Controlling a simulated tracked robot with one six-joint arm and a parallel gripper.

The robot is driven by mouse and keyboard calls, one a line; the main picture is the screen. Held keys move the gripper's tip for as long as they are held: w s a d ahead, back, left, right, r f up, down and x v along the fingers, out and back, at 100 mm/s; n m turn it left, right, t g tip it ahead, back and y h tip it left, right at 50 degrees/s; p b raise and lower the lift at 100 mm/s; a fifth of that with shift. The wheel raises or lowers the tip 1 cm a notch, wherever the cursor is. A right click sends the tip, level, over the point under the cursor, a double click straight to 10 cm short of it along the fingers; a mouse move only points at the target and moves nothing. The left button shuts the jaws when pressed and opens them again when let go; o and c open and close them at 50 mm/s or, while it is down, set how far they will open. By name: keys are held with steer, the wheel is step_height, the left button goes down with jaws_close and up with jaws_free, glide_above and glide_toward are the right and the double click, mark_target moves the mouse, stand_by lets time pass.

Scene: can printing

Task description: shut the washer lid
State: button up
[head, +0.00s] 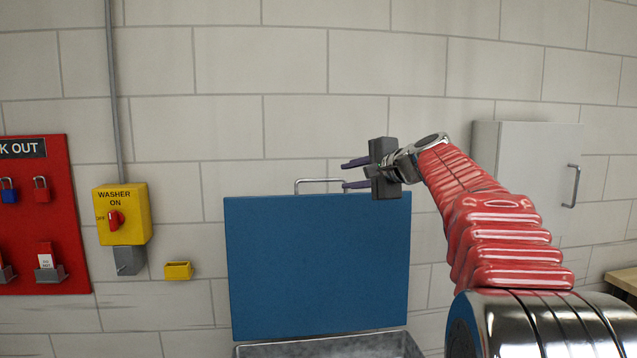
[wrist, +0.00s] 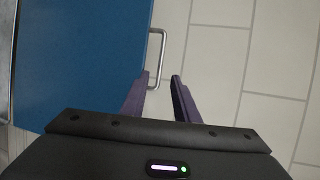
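The washer lid (head: 318,265) is a blue panel standing upright and open behind the metal washer tub (head: 330,348). A metal bar handle (head: 319,181) runs along its top edge. My gripper (head: 345,174) is open, at the right part of the lid's top edge, with its fingers pointing left. In the wrist view, the lid (wrist: 80,60) fills the left side and the handle (wrist: 161,58) lies just ahead of my gripper (wrist: 161,80), roughly between the lines of its two fingers. Nothing is held, and I see no clear contact with the handle.
A yellow washer switch box (head: 121,214) and a red lockout board (head: 42,215) are on the wall at left. A small yellow holder (head: 178,270) is left of the lid. A white cabinet (head: 530,175) hangs behind my arm at right.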

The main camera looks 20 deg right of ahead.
mark_target(323, 181)
steer(key=shift+w, duration=0.15)
steer(key=shift+x, duration=6.75)
steer(key=shift+a, duration=0.1)
jaws_close()
steer(key=shift+a, duration=0.1)
